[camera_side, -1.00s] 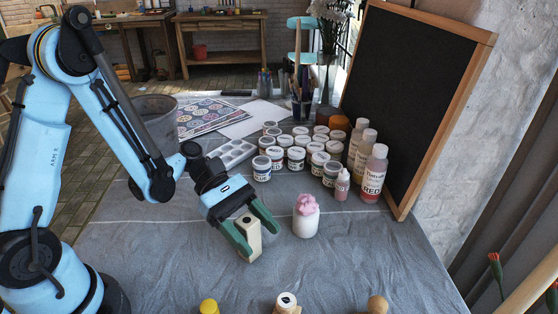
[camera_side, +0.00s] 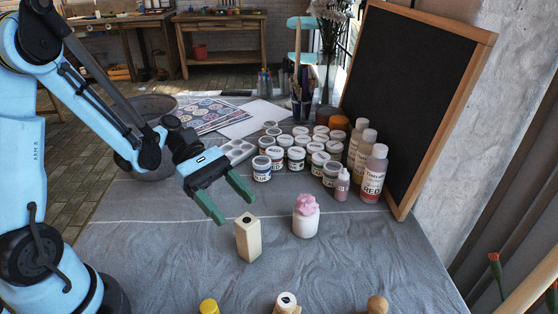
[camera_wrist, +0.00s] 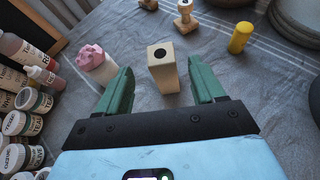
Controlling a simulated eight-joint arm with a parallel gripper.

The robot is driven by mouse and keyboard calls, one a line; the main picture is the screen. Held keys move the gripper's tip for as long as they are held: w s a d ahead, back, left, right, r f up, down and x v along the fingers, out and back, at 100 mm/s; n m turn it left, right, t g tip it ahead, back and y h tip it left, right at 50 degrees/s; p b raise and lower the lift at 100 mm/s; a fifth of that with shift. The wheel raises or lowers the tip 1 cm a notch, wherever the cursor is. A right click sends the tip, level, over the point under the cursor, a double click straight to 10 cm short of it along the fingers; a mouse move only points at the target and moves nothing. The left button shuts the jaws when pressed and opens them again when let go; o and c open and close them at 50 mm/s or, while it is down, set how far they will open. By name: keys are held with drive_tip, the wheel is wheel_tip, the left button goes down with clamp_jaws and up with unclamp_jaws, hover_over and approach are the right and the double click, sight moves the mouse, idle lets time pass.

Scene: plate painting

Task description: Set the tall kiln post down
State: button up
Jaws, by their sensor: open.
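The tall kiln post (camera_side: 248,239) is a cream, square-sided block with a dark hole in its top. It stands upright on the grey cloth-covered table (camera_side: 180,235). My gripper (camera_side: 238,206) is open, with green fingers, above and behind the post and apart from it in the side view. In the wrist view the post (camera_wrist: 163,68) stands just beyond my gripper (camera_wrist: 160,82), lined up between the two open fingers. Nothing is held.
A white jar with a pink top (camera_side: 306,217) stands close to the right of the post. Paint jars (camera_side: 296,158) and bottles (camera_side: 374,173) fill the back right. A yellow cylinder (camera_side: 208,306) and wooden pieces (camera_side: 377,304) stand along the front. Cloth left of the post is clear.

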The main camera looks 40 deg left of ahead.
drive_tip(key=shift+w+d+r+m+t+y, duration=0.2)
drive_tip(key=shift+r+m+t+y, duration=0.1)
drive_tip(key=shift+m+y, duration=0.45)
drive_tip(key=shift+r+m+t+y, duration=0.1)
drive_tip(key=shift+m+t+y, duration=0.2)
drive_tip(key=shift+m+y, duration=0.65)
drive_tip(key=s+a+r+m+t+y, duration=0.1)
drive_tip(key=a+r+m+t+y, duration=0.3)
drive_tip(key=m+y, duration=0.5)
drive_tip(key=a+m+t, duration=0.1)
drive_tip(key=m, duration=0.4)
drive_tip(key=shift+s+a+r+t, duration=0.15)
drive_tip(key=shift+s+r+t, duration=0.15)
drive_tip(key=shift+s+t, duration=0.1)
